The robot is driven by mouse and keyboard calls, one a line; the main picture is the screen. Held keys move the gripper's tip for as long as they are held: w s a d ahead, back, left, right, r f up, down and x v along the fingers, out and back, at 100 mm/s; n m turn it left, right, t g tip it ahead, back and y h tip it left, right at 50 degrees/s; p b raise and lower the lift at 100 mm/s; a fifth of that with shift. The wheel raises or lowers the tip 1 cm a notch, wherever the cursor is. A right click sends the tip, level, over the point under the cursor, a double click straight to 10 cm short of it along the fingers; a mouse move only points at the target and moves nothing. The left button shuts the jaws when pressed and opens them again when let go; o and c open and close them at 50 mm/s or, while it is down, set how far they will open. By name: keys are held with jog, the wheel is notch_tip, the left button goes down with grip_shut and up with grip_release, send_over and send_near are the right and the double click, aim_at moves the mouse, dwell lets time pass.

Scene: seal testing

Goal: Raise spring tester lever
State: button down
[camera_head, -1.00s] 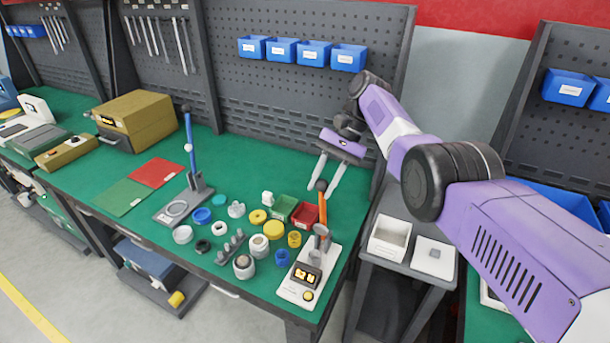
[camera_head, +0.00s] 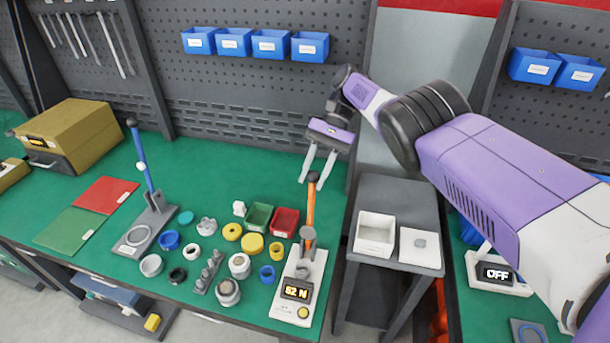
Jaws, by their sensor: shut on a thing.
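The spring tester (camera_head: 292,310) is a white-based device at the front right of the green bench, with a lit display reading about 52 N. Its orange lever (camera_head: 309,208) stands nearly upright and ends in a dark knob. My gripper (camera_head: 316,181) reaches down from behind, its two pale fingers on either side of the knob, shut on the lever's top end. The exact contact is too small to make out.
Left of the tester are several small rings and cups, a green bin (camera_head: 259,217) and a red bin (camera_head: 285,221). A stand with a blue lever (camera_head: 146,170) stands farther left. A grey side table (camera_head: 395,200) with a white box (camera_head: 375,234) stands right.

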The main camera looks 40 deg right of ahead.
jog(key=shift+d+f, duration=0.15)
jog(key=shift+d, duration=0.05)
dwell(0.5)
jog(key=c, duration=1.1)
grip_release()
jog(key=shift+o, duration=0.2)
jog(key=shift+w+a, duration=0.1)
jog(key=shift+a, duration=0.1)
